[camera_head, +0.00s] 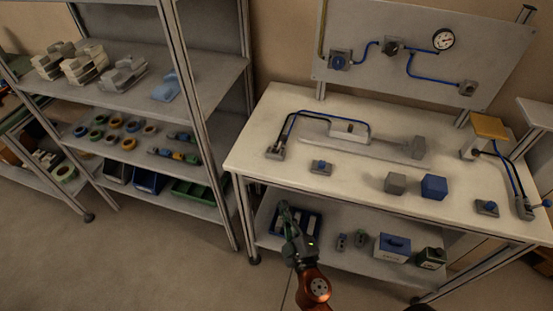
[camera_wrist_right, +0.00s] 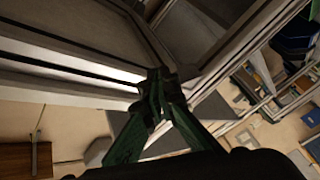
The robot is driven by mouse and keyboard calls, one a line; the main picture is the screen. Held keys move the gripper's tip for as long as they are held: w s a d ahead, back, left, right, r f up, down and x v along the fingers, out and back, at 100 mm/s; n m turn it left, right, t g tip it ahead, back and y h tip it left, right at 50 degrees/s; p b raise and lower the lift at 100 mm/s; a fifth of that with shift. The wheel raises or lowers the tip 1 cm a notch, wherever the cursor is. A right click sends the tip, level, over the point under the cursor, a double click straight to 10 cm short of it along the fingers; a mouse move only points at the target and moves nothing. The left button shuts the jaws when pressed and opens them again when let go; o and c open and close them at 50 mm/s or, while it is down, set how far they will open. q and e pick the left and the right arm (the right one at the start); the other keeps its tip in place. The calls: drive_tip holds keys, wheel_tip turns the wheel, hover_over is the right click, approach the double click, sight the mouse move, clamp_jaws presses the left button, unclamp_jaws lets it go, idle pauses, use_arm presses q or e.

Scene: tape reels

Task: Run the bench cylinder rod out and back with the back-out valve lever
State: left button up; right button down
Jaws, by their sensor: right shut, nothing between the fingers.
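The bench cylinder (camera_head: 349,130) lies toward the back of the white bench, with a long grey bar and a block (camera_head: 418,147) at its right. My left gripper is out of view.
A grey cube (camera_head: 396,183), a blue cube (camera_head: 434,187) and small blue-knobbed blocks (camera_head: 320,167) stand on the bench. A gauge panel (camera_head: 425,50) rises behind. The lower shelf (camera_head: 335,253) holds bins and boxes. A shelf rack (camera_head: 207,75) stands left.

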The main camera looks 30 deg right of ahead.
sight(284, 141)
use_arm(q)
drive_tip(key=b, duration=0.2)
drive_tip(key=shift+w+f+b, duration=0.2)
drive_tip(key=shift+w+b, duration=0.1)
drive_tip(key=shift+b, duration=0.1)
use_arm(e)
drive_tip(key=s+r+t+h, duration=0.2)
drive_tip(key=s+r, duration=0.3)
drive_tip(key=r, duration=0.7)
drive_tip(key=shift+d+t+h, duration=0.3)
drive_tip(key=shift+t+h, duration=0.1)
drive_tip(key=shift+h, duration=0.2)
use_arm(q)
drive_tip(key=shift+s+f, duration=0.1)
use_arm(e)
drive_tip(key=shift+r, duration=0.1)
